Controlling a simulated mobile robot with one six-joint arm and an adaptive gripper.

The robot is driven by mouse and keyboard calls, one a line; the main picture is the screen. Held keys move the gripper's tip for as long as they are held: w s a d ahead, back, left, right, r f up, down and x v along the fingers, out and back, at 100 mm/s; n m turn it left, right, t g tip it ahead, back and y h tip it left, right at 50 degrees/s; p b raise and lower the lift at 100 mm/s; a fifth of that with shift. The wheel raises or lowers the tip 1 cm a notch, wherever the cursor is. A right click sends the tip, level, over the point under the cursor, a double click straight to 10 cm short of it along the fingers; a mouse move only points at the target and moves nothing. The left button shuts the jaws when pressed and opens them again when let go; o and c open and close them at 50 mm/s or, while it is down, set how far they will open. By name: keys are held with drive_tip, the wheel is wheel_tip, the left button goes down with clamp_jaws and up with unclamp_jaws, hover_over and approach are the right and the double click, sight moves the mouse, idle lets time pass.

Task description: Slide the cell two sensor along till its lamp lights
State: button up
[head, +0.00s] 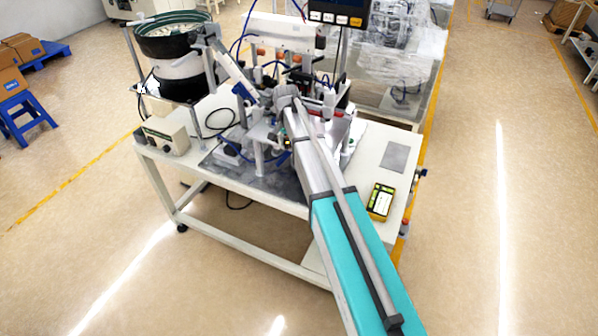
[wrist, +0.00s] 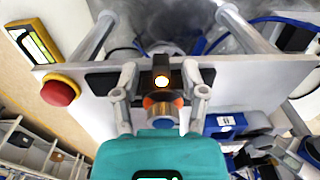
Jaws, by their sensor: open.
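In the wrist view a small black sensor block (wrist: 161,65) with a round lamp (wrist: 162,81) sits at a light metal plate (wrist: 235,85). The lamp glows bright yellow-white. An orange ring and a metal barrel (wrist: 161,112) sit just below the lamp. My gripper (wrist: 163,97) is open, with one finger on each side of the sensor and a visible gap on both sides. I see no label that tells which cell this sensor belongs to. In the head view my arm covers the sensor, and the gripper's fingers cannot be made out.
A red push button (wrist: 60,91) and a yellow-framed device (wrist: 34,42) lie left in the wrist view. Metal posts rise close by. In the head view a bowl feeder (head: 178,75) and control box (head: 166,136) stand left on the white bench (head: 372,138).

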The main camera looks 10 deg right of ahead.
wheel_tip(320, 180, up, 14)
drive_tip(key=s+d+p, duration=0.2)
drive_tip(key=p, duration=1.2)
drive_tip(key=s+d+f+n+b, duration=0.2)
drive_tip(key=s+f+n+b, duration=0.5)
drive_tip(key=s+f+b, duration=1.8)
wheel_tip(320, 180, down, 3)
drive_tip(key=b, duration=0.2)
drive_tip(key=shift+s+d+b, duration=0.2)
drive_tip(key=shift+d+b, duration=0.1)
drive_tip(key=shift+b, duration=0.1)
idle(0.6)
drive_tip(key=shift+r, duration=0.1)
drive_tip(key=w+a+r+m+p, duration=0.3)
drive_tip(key=w+r+m+p, duration=0.4)
drive_tip(key=w+r+p, duration=1.9)
drive_tip(key=shift+r+p, duration=0.8)
drive_tip(key=shift+p, duration=0.05)
